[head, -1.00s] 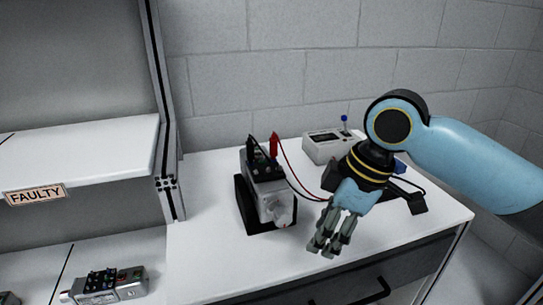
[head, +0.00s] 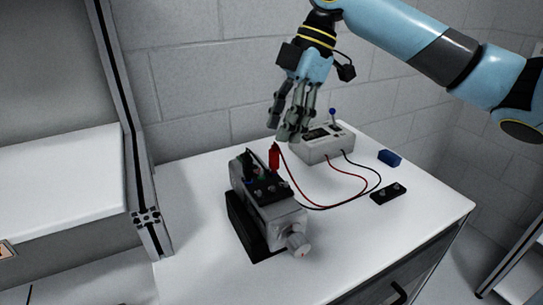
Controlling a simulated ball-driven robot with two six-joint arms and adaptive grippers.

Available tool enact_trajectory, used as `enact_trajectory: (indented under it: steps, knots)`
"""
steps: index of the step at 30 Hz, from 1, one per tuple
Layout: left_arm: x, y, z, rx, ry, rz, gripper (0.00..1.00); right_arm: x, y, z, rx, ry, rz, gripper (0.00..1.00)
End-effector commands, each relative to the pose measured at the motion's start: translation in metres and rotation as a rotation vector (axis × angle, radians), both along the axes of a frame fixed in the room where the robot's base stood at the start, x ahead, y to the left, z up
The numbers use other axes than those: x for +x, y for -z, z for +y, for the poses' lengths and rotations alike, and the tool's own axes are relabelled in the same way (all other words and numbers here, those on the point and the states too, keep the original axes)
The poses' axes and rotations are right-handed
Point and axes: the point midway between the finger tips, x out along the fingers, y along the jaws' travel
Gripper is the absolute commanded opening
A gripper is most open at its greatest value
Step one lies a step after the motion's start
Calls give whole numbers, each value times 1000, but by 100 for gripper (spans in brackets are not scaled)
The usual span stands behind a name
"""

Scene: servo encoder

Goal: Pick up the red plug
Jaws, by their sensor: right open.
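The red plug (head: 274,157) stands upright on top of the grey servo unit (head: 268,205), with a red wire running from it. My right gripper (head: 287,137) is open and points down just above the red plug and slightly to its right. I see no clear contact between the fingers and the plug. A dark plug (head: 249,165) sits beside it on the servo, partly hidden. The servo rests in a black holder (head: 240,225) on the white table. My left gripper is not in view.
A white meter box (head: 326,146) with a blue-tipped lever stands behind right, wired by red and black leads. A blue block (head: 389,158) and a black block with knobs (head: 388,194) lie on the right. A shelf frame (head: 126,150) stands left. The table's front right is clear.

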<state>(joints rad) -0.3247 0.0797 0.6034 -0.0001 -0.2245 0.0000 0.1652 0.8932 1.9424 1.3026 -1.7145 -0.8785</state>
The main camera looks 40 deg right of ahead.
Motion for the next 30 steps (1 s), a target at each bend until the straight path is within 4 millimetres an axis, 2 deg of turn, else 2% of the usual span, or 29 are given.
enact_trajectory:
  steps: [2,10,14,20,24,30]
  knots:
    - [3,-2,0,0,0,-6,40,0,5,2,0,0,1,42]
    - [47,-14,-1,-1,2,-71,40,1,41,20,3,2,3,42]
    - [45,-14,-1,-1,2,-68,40,2,50,22,0,1,2,42]
    - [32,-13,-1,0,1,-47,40,2,51,22,-3,1,1,42]
    - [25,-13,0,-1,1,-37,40,2,51,22,-3,1,1,25]
    - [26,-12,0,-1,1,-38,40,2,51,22,-2,1,1,0]
